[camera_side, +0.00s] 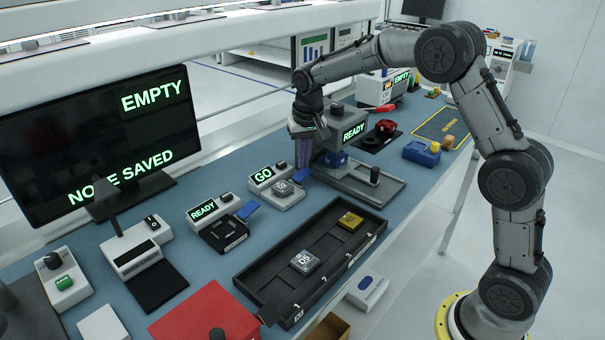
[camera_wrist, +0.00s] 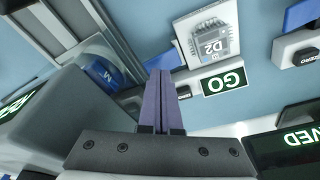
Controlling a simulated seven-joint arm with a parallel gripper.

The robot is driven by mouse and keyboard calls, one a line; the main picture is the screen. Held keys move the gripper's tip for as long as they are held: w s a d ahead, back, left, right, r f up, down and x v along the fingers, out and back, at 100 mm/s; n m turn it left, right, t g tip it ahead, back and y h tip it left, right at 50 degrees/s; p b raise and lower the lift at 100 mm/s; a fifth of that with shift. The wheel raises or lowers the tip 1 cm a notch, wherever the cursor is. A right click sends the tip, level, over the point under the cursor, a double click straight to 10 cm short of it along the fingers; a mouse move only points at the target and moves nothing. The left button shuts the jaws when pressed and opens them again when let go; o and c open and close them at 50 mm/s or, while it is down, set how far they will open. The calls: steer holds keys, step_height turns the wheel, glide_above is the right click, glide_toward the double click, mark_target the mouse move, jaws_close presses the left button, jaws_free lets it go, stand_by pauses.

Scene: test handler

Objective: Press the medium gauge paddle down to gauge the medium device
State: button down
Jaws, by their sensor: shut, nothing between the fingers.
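A small gauge (camera_side: 263,177) with a lit GO display holds a grey device (camera_side: 283,189). In the wrist view the device (camera_wrist: 210,42) reads D2 beside the GO display (camera_wrist: 224,83). The gauge's blue paddle (camera_side: 301,175) sticks out beside the device and shows past the fingertips in the wrist view (camera_wrist: 163,61). I cannot read a size mark on this gauge. My gripper (camera_side: 303,166) is shut and empty, its purple fingers pointing down right at the paddle. It also shows in the wrist view (camera_wrist: 160,76). Whether the fingertips touch the paddle I cannot tell.
A second gauge (camera_side: 205,210) reads READY, with its own blue paddle (camera_side: 247,210). Close right of my gripper stands a grey station (camera_side: 340,118) reading READY, with a blue part (camera_wrist: 115,72) marked M. A black tray (camera_side: 262,278) in front holds D5 and a yellow device.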

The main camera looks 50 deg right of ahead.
steer(key=shift+r, duration=2)
steer(key=shift+r, duration=0.2)
step_height(320, 180, up, 8)
steer(key=t, duration=0.2)
glide_above(303, 175)
steer(key=s+a, duration=0.2)
steer(key=s, duration=0.2)
steer(key=s+a+r+n+t, duration=0.1)
steer(key=s+a+r, duration=0.1)
steer(key=s+r, duration=0.6)
steer(key=s+a+f+n, duration=0.1)
steer(key=s+f, duration=0.3)
steer(key=s, duration=0.3)
steer(key=s+a+f+n, duration=0.1)
steer(key=s+f+n, duration=0.1)
steer(key=s, duration=0.5)
steer(key=s+a+f+n+y, duration=0.1)
steer(key=s+f+n, duration=0.1)
steer(key=s+f, duration=0.3)
steer(key=s, duration=0.3)
steer(key=shift+f+t, duration=0.3)
steer(key=shift+t, duration=0.1)
